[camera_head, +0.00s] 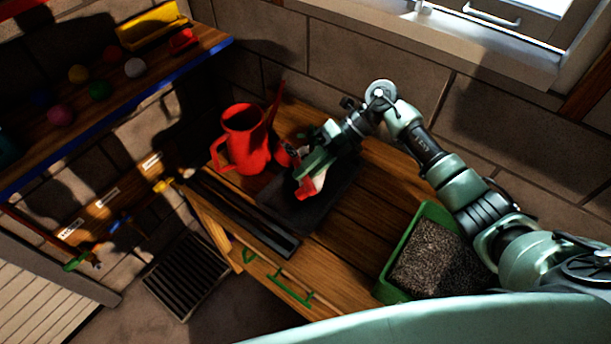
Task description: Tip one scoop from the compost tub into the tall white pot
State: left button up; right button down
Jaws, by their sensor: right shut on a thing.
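The compost tub (384,292) is a green rectangular container, filled with dark speckled compost, at the right front of the wooden bench. My right arm reaches from the right, past the tub, to the bench's middle. My right gripper (306,166) is above a dark tray, just right of the red watering can. It is shut on a small red and pale thing (314,186), possibly the scoop; its shape and any contents are unclear. I cannot make out a tall white pot. My left gripper is not in view.
The red watering can (246,140) stands close beside my right gripper. The dark tray (322,208) lies on the bench (366,212), with bare planks between it and the tub. A shelf with several coloured balls (99,90) is at the left. A window (500,40) is behind.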

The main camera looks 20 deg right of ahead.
jog(key=shift+w+d+r+g+y+b, duration=0.15)
jog(key=shift+d+y+b, duration=0.15)
jog(key=shift+y+b, duration=0.95)
jog(key=shift+s+d+f+g+y+b, duration=0.25)
jog(key=shift+y+b, duration=0.5)
jog(key=shift+b, duration=0.9)
jog(key=shift+w+d+r, duration=0.1)
jog(key=shift+w+r, duration=0.1)
jog(key=shift+r, duration=0.05)
notch_tip(320, 180, up, 6)
jog(key=p, duration=0.3)
jog(key=shift+s, duration=0.1)
